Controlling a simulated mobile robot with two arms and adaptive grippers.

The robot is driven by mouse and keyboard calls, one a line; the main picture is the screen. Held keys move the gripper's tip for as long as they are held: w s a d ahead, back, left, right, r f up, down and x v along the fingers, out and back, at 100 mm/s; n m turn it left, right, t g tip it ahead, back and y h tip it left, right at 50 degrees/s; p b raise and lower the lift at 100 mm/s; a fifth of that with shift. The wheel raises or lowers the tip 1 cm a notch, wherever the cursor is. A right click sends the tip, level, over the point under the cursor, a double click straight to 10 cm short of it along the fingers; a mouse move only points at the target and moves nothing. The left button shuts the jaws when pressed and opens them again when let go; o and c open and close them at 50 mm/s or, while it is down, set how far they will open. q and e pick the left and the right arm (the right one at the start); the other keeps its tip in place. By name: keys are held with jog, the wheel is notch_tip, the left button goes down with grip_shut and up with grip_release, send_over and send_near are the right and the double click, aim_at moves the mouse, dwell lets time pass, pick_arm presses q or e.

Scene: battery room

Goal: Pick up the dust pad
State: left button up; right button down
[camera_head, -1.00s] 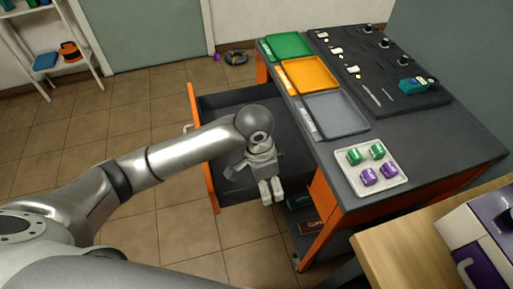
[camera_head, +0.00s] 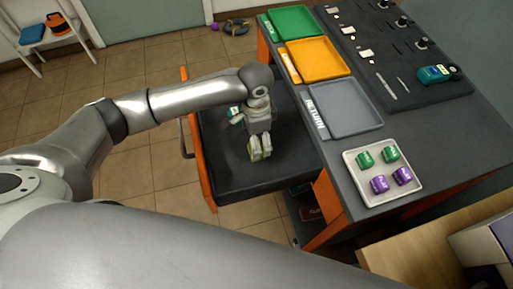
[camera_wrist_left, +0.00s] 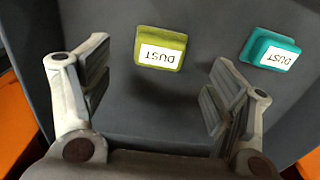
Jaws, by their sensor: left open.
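Two pads marked DUST lie in the open drawer under the workbench. The yellow-green pad (camera_wrist_left: 161,48) is in the left wrist view, ahead of and between my fingers. The teal pad (camera_wrist_left: 270,50) is to its right, outside the fingers. In the head view the teal pad (camera_head: 235,112) shows just left of my left wrist, and the yellow-green pad is mostly covered by the fingers. My left gripper (camera_head: 260,155) is open and points down into the drawer. My fingers do not appear to touch either pad. My right gripper is not in view.
The drawer (camera_head: 225,180) has an orange front. On the bench are green (camera_head: 292,22), orange (camera_head: 318,60) and grey RETURN (camera_head: 345,107) trays, a white tray (camera_head: 415,192) of green and purple pieces, and a dark tool board (camera_head: 440,85). The drawer floor near the front is clear.

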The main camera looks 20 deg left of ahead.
pick_arm(q)
notch_tip(320, 180, down, 4)
jog(key=shift+d+f, duration=0.1)
jog(key=shift+f, duration=0.7)
jog(key=c, duration=1)
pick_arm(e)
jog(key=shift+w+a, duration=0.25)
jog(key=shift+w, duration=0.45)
